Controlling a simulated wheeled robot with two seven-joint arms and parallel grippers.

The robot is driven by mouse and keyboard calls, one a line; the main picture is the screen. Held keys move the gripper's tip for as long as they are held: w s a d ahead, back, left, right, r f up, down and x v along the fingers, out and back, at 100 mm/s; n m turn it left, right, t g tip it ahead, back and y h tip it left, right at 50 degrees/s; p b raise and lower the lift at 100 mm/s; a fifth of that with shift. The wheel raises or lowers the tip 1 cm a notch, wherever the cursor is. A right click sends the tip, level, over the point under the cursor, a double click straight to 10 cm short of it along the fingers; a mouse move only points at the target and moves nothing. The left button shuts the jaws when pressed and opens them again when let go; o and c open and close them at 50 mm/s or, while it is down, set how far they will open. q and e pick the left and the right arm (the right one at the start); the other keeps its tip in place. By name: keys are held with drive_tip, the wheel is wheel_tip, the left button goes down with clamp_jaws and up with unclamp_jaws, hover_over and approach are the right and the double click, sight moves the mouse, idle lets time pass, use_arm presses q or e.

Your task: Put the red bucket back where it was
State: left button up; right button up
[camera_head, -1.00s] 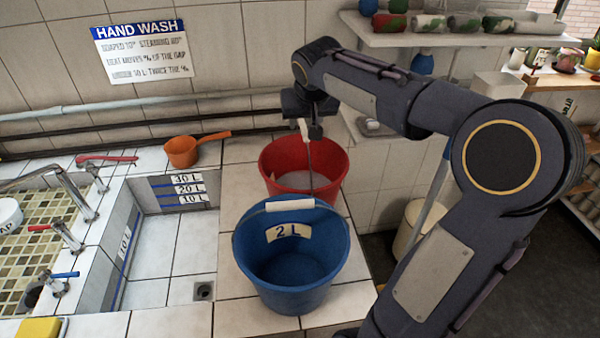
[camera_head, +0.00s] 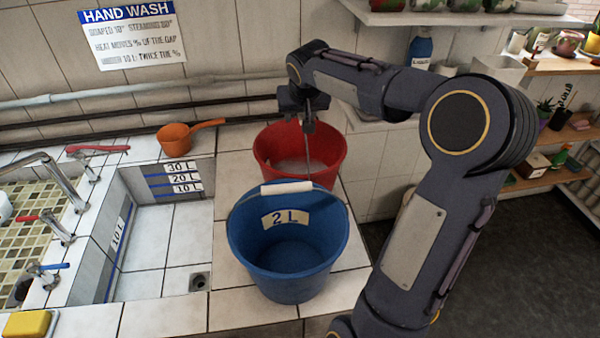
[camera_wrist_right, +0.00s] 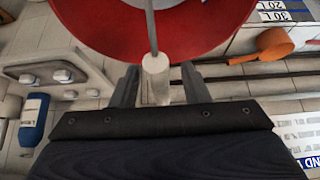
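The red bucket (camera_head: 342,163) stands on the white tiles behind the blue bucket (camera_head: 290,258), which hides its lower front. Its thin handle stands upright, up to my right gripper (camera_head: 308,117). In the right wrist view the handle's white grip (camera_wrist_right: 155,66) lies between the two fingers of my right gripper (camera_wrist_right: 160,82). A narrow gap shows beside the grip, so the fingers look open around it. The bucket's red rim (camera_wrist_right: 95,28) is at the top of that view. My left gripper is out of view.
The blue bucket, marked 2 L, stands close in front of the red one. An orange dipper (camera_head: 175,139) lies left of it on the ledge. The tiled basin (camera_head: 165,235) and taps are at left. A wall shelf (camera_head: 440,19) hangs above right.

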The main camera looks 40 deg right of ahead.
clamp_jaws()
idle(1.2)
drive_tip(key=shift+w+r, duration=0.15)
drive_tip(key=shift+r, duration=0.1)
